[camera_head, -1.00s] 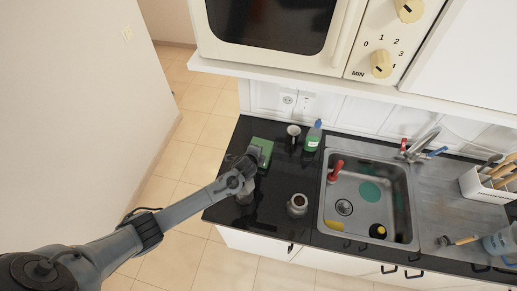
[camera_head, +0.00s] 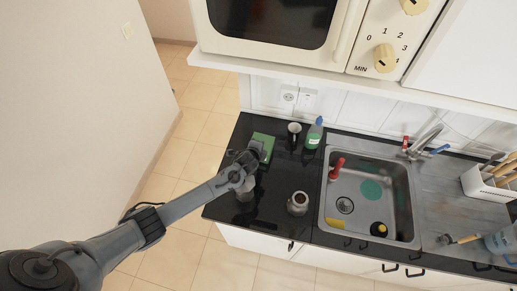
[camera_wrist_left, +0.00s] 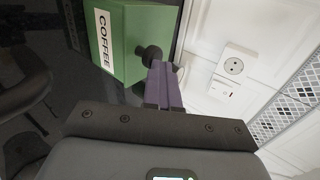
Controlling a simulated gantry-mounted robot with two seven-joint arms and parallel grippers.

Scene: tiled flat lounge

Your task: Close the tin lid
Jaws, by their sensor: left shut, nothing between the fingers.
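The green coffee tin (camera_head: 266,138) stands on the dark counter, left of the sink, partly covered by my left gripper (camera_head: 257,148). In the left wrist view the green tin (camera_wrist_left: 145,28) fills the upper left, with a white COFFEE label. My left gripper also shows there with purple fingers (camera_wrist_left: 160,72), shut with nothing between them. Their tips lie close to the tin's face beside a dark round piece; whether they touch I cannot tell. Whether the lid stands open or lies down I cannot make out. My right gripper is not in view.
A dark mug (camera_head: 294,128) and a green bottle (camera_head: 314,134) stand right of the tin. A metal pot (camera_head: 298,203) stands nearer the counter's front. The sink (camera_head: 368,200) lies further right. A microwave (camera_head: 285,25) sits on a shelf above. A wall socket (camera_wrist_left: 233,66) is behind.

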